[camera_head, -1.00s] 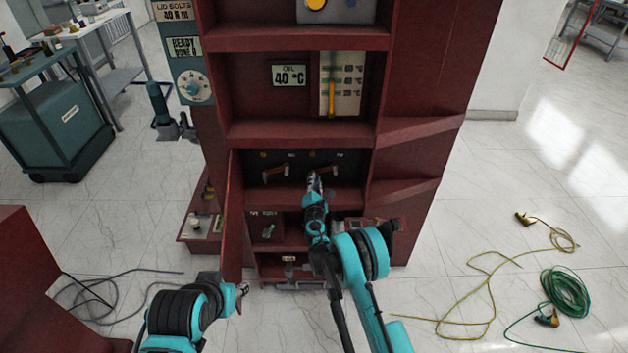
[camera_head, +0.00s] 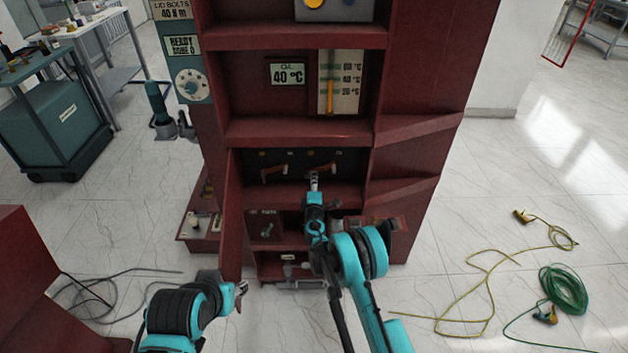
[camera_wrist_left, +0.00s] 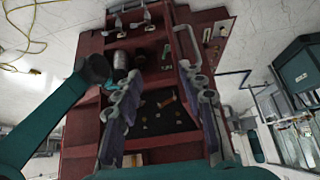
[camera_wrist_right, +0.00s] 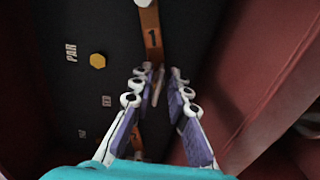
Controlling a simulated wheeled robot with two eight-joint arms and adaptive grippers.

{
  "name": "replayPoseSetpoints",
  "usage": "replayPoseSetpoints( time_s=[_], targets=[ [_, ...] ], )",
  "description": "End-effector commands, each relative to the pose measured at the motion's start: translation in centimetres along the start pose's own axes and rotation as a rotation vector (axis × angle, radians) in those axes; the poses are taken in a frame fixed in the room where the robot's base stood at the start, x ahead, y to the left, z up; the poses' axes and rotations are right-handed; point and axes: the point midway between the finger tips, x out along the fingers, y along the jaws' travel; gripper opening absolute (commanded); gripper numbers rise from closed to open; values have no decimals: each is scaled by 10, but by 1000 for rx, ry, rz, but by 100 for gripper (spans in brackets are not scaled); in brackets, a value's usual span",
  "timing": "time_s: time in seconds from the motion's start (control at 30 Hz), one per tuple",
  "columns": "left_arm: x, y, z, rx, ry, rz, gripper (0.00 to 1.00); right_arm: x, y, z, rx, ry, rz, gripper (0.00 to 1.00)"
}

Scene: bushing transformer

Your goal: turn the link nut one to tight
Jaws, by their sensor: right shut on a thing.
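The orange link marked 1 (camera_wrist_right: 152,38) crosses a dark panel in the right wrist view. The dark panel's shelf in the head view holds two orange links, a left one (camera_head: 272,171) and a right one (camera_head: 320,168). My right gripper (camera_head: 314,178) is just below the right link. I cannot make out the nut there. My left gripper (camera_head: 241,288) is low and left, open and empty in its wrist view (camera_wrist_left: 160,88).
A yellow hexagon (camera_wrist_right: 98,60) sits beside the PAR label. The dark red cabinet (camera_head: 420,90) has side walls and shelves close around my right gripper. Its open door (camera_head: 233,215) stands between my arms. Cables (camera_head: 565,290) lie on the floor at right.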

Motion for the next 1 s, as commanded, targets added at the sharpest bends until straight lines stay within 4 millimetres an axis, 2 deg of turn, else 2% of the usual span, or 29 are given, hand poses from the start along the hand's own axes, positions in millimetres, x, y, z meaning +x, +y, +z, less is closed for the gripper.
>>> replayPoseSetpoints(
  time_s=[0.5, 0.53, 0.57, 0.87, 1.0],
  targets=[
    [0, 0, 0, 0, 0, 0, 40, 0, -1, 0, 23, -1, 0, 0],
    [0, 0, 0, 0, 0, 0, 40, 0, -1, 0, 23, -1, 0, 18],
    [0, 0, 0, 0, 0, 0, 40, 0, -1, 0, 22, -1, 0, 26],
    [0, 0, 0, 0, 0, 0, 40, -1, 0, 0, 22, 0, 0, 26],
    [0, 0, 0, 0, 0, 0, 40, -13, -1, 0, 22, 0, 0, 26]
  ],
)
